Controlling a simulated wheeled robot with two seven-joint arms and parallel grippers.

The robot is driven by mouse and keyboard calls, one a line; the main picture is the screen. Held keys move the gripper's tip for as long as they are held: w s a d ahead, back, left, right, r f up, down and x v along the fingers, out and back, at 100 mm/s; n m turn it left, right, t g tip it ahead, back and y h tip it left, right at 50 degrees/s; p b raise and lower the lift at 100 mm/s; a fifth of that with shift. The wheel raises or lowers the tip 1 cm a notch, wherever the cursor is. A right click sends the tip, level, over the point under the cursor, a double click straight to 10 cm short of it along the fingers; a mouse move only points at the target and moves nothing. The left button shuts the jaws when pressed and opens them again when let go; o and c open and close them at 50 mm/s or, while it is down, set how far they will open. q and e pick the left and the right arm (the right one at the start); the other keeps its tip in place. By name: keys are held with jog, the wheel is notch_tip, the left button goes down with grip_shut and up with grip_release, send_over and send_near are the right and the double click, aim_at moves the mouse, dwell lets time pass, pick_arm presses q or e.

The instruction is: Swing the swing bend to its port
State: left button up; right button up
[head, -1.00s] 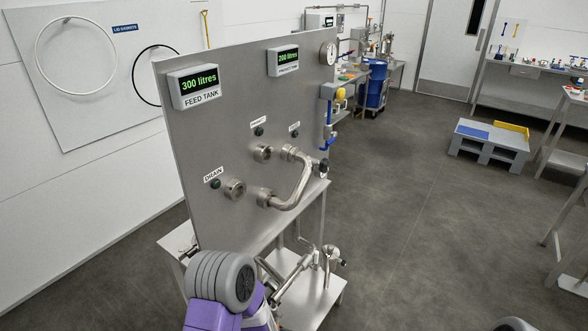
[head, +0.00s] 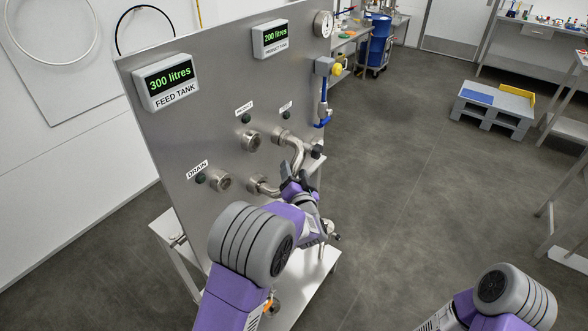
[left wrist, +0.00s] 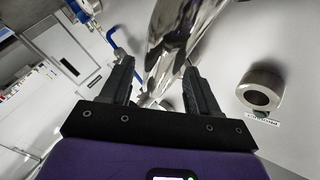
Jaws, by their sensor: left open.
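The swing bend (head: 298,152) is a curved steel pipe on the front of the panel. Its upper end meets the fitting (head: 282,135) at upper right, and its lower end is at the fitting (head: 257,185) below. Open ports are the drain port (head: 221,182) and an upper port (head: 251,140). My left gripper (head: 292,180) is open at the bend and hides part of it. In the left wrist view the bend's shiny pipe (left wrist: 172,40) lies ahead, between the open fingers (left wrist: 158,76); contact cannot be told. A port ring (left wrist: 263,86) is to the right. My right gripper is out of frame.
The steel panel (head: 190,125) carries the feed tank display (head: 168,80) and product tank display (head: 275,40). A blue-handled valve (head: 325,95) stands at its right edge. A lower shelf (head: 308,285) is beneath. Open floor (head: 400,190) lies right.

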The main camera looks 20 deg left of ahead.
pick_arm(q)
jog(key=shift+x, duration=0.85)
jog(key=shift+d, duration=0.1)
grip_shut()
